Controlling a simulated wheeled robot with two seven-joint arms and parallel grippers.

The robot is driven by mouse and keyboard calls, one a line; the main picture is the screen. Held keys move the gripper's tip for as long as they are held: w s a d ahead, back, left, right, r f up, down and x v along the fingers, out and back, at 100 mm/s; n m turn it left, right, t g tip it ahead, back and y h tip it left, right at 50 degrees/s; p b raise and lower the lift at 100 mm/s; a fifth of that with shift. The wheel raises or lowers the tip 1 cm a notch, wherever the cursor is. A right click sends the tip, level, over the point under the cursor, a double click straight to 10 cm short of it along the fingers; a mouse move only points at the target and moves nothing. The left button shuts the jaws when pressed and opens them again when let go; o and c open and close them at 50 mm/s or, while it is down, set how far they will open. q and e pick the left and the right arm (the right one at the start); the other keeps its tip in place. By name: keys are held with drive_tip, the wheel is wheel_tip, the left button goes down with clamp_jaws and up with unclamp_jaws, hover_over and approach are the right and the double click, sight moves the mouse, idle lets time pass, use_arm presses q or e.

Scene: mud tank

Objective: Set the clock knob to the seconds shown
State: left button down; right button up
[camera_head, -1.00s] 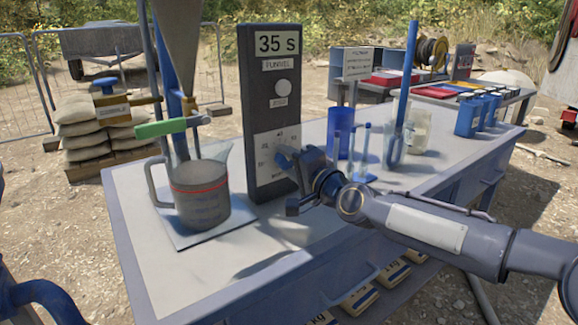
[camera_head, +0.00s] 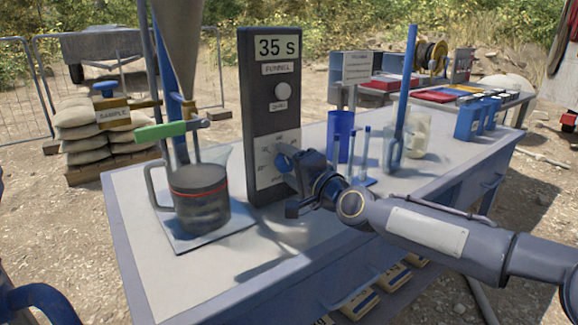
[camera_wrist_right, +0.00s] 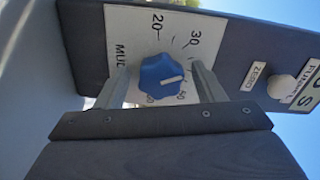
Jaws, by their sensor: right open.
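The dark clock box (camera_head: 271,120) stands upright on the bench and displays "35 S". Its blue knob (camera_head: 284,157) sits on a white dial plate low on the front. My right gripper (camera_head: 290,165) is at the knob. In the right wrist view the knob (camera_wrist_right: 160,78) lies between the open fingers of my right gripper (camera_wrist_right: 163,85); I cannot tell whether they touch it. The knob's white pointer line points right in that view, below the "30" mark; "20" is also readable. The lower marks are partly hidden by the knob. My left gripper is not in view.
A jug (camera_head: 200,200) with dark mud and a red line stands left of the clock box, under a funnel (camera_head: 178,45) with a green lever (camera_head: 166,130). A white button (camera_head: 282,91) labelled ZERO is above the dial. A blue cup (camera_head: 340,135) stands to the right.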

drive_tip(key=b+v, duration=0.1)
drive_tip(key=v, duration=0.7)
idle(0.5)
